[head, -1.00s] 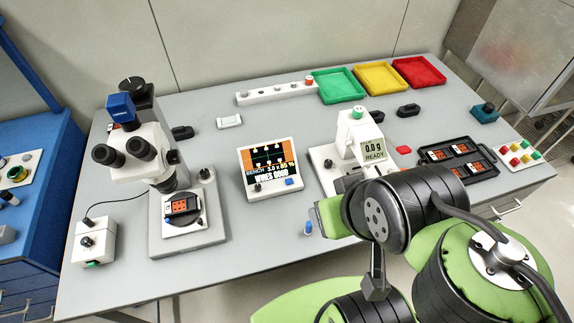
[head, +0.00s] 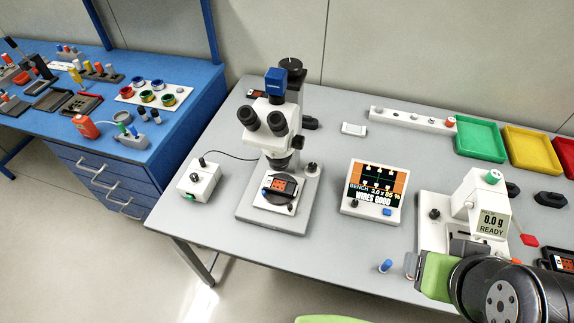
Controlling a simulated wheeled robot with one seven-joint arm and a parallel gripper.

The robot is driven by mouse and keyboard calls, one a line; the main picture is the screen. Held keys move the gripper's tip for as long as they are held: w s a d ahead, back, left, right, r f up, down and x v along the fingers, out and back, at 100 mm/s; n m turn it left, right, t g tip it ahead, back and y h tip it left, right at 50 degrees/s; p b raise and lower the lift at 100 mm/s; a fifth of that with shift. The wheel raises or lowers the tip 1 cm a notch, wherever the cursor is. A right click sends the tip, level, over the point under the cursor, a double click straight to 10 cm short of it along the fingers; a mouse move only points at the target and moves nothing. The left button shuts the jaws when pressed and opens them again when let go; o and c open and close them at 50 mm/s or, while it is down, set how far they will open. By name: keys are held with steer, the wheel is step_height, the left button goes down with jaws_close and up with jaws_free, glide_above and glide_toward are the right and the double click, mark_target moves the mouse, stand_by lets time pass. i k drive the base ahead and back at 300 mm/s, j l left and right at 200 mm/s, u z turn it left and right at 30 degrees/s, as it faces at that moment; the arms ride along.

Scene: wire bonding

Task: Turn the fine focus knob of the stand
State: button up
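The microscope stand (head: 245,205) is at the centre left of the bench in the head view, with a white head, two black eyepieces and a blue camera block on top. A black knob (head: 312,168) stands on the right of its base, and a dark knob (head: 310,123) shows beside the column. I cannot tell which is the fine focus knob. Part of my arm, green and black, shows at the lower right, well apart from the stand. My gripper's fingers are not visible.
A display (head: 375,193) stands right of the stand, and a white control box (head: 199,181) stands left. The tester reading READY (head: 490,222) is beside my arm. A small blue-topped item (head: 385,266) is near the front edge.

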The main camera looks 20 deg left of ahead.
mark_target(313, 166)
steer(key=j, duration=0.4)
steer(key=i+j, duration=0.15)
steer(key=j, duration=0.7)
steer(key=i, duration=0.05)
